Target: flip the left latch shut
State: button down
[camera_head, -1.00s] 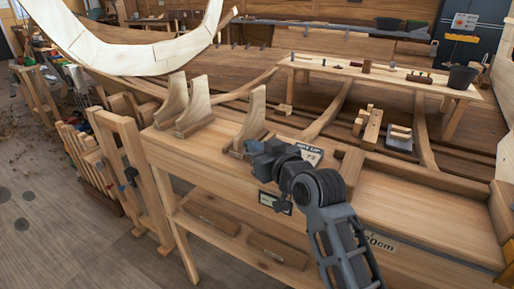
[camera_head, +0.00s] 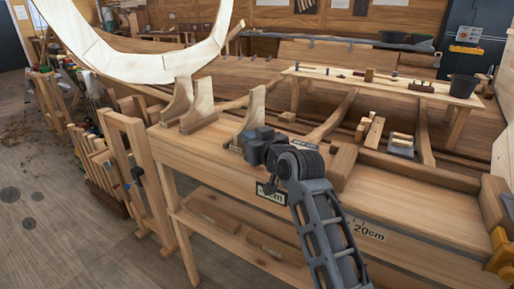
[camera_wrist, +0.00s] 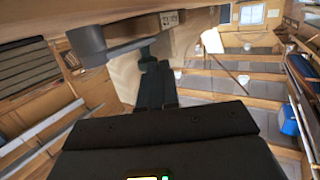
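I cannot make out the left latch in either view. My gripper (camera_head: 252,140) is at the end of my grey arm, over the wooden workbench (camera_head: 210,158), close to an upright wooden bracket (camera_head: 249,112). Its fingertips face away from the head camera, and whether they touch the bracket cannot be told. In the wrist view, my dark gripper (camera_wrist: 155,85) fills the lower middle. A grey rounded block (camera_wrist: 86,44) shows at upper left; I cannot tell what it is. No held object can be made out.
Two more wooden brackets (camera_head: 178,102) stand at the bench's left end. A pale curved hull piece (camera_head: 140,68) rises behind. A low table (camera_head: 440,94) with tools and a dark bucket (camera_head: 463,88) stands behind right. A yellow fitting (camera_head: 503,250) is at the right edge.

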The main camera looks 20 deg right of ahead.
jog(key=shift+w, duration=0.6)
dwell(0.3)
jog(key=s, duration=0.2)
jog(key=s+b, duration=0.1)
jog(key=s, duration=0.2)
jog(key=s+r, duration=0.1)
jog(key=s, duration=0.1)
jog(key=shift+s+d+r, duration=0.1)
jog(key=shift+s+d, duration=0.2)
jog(key=shift+d, duration=0.1)
jog(key=s+f+p, duration=0.1)
jog(key=s+f, duration=0.3)
jog(key=s, duration=0.4)
jog(key=s+f+m+h+p, duration=0.1)
jog(key=s+f+p, duration=0.1)
jog(key=s+f, duration=0.35)
jog(key=s+f+p, duration=0.1)
jog(key=s+f, duration=0.1)
jog(key=s, duration=0.7)
jog(key=s+r+p, duration=0.1)
jog(key=s+r, duration=0.2)
jog(key=s, duration=1.1)
jog(key=s+a+r+g+p, duration=0.1)
jog(key=s+r, duration=0.3)
jog(key=s, duration=1)
jog(key=shift+s+a+h, duration=0.15)
jog(key=shift+s+h, duration=0.15)
jog(key=shift+s, duration=0.05)
